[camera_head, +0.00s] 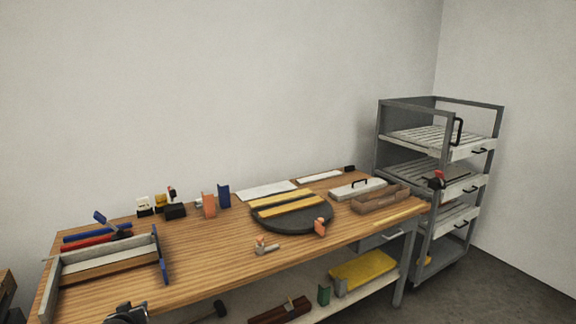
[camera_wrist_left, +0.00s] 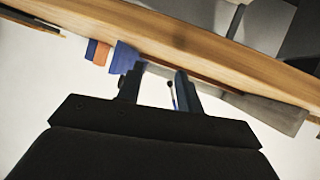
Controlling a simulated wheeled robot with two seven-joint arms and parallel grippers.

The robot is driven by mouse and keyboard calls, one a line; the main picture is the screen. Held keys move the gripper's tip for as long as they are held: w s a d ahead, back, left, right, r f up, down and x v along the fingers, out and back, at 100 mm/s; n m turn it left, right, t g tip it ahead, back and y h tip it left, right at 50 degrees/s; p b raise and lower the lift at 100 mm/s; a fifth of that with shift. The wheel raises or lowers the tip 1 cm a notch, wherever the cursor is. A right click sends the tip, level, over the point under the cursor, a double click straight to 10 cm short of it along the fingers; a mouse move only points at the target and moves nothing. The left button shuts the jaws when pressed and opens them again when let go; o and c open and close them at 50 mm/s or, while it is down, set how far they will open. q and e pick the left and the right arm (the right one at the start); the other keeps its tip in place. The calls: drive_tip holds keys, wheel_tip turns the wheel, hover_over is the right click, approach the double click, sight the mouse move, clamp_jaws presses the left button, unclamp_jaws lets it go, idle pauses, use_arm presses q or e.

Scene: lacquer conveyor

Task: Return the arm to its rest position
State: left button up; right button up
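My left gripper (camera_wrist_left: 158,82) shows in the left wrist view with its two dark fingers apart and a clear gap between them. I see nothing held in it. In the head view a black shape at the bottom left edge, in front of the wooden workbench (camera_head: 205,255), looks like my left gripper (camera_head: 127,312), mostly cut off by the frame. In the left wrist view the wooden bench edge (camera_wrist_left: 190,38) crosses beyond the fingertips, with a blue piece (camera_wrist_left: 122,57) near the left finger. My right gripper is not in view.
A grey-walled wooden tray (camera_head: 110,262) stands at the bench's left end. A round dark plate (camera_head: 300,217) with yellow strips lies mid-bench. A small hammer-like item (camera_head: 266,246) lies near the front edge. A grey shelf rack (camera_head: 428,225) stands right. The lower shelf holds several things.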

use_arm(q)
drive_tip(key=s+d+f+m+g+h, duration=0.15)
drive_tip(key=s+d+f, duration=0.25)
drive_tip(key=s+d, duration=0.55)
drive_tip(key=s+d+f+m+g+h, duration=0.1)
drive_tip(key=s+d+f+m+g, duration=0.25)
drive_tip(key=s+d, duration=0.6)
drive_tip(key=s+d+m+g+h, duration=0.15)
drive_tip(key=s+d, duration=0.25)
drive_tip(key=s, duration=0.6)
drive_tip(key=s+d+m+g, duration=0.15)
drive_tip(key=s+d, duration=0.35)
drive_tip(key=s, duration=0.5)
drive_tip(key=s+d+f+g, duration=0.1)
drive_tip(key=d+f, duration=0.1)
drive_tip(key=f, duration=1.1)
drive_tip(key=s+d+f+g, duration=0.1)
drive_tip(key=s+d+f, duration=0.1)
drive_tip(key=f, duration=1.1)
drive_tip(key=shift+d+n+g+h, duration=0.3)
drive_tip(key=shift+d+n+g, duration=0.1)
drive_tip(key=shift+d, duration=0.15)
